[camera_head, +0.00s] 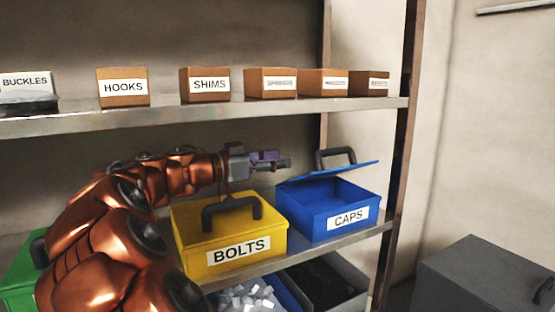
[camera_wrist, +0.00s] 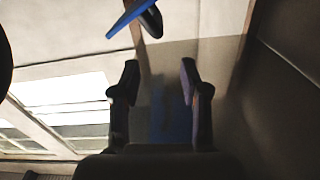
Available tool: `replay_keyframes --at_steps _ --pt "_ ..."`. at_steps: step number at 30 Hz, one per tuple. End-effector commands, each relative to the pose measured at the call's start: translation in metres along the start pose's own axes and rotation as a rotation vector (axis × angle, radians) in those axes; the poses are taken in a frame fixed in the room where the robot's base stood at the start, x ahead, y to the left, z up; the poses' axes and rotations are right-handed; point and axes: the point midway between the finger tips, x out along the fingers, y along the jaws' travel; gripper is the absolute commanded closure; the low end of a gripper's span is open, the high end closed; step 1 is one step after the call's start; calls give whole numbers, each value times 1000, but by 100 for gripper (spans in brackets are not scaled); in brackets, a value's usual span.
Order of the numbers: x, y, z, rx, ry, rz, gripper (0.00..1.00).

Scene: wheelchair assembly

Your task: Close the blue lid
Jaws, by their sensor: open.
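The blue CAPS box (camera_head: 322,213) stands on the middle shelf in the head view. Its blue lid (camera_head: 325,171) is raised, tilted up toward the back, with a dark handle (camera_head: 335,156) on it. The box interior shows below the lid. My gripper (camera_head: 286,163) is just left of the lid, above the back of the yellow BOLTS box. In the wrist view my gripper (camera_wrist: 158,75) is open with nothing between its fingers. The edge of the blue lid (camera_wrist: 130,16) and its dark handle (camera_wrist: 152,20) show at the top, apart from the fingers.
The yellow BOLTS box (camera_head: 228,232) stands shut beside the blue box. A row of labelled bins, including SHIMS (camera_head: 205,85), sits on the upper shelf (camera_head: 200,116). A rack post (camera_head: 397,150) rises right of the blue box. A grey case (camera_head: 480,272) is at lower right.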

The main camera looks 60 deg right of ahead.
Motion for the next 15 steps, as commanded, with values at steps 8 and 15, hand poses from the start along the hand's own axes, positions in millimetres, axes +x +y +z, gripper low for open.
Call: replay_keyframes --at_steps 8,15 --pt "5 -8 -7 -120 -5 24 86" --pt "20 -24 -18 -454 -42 88 100"
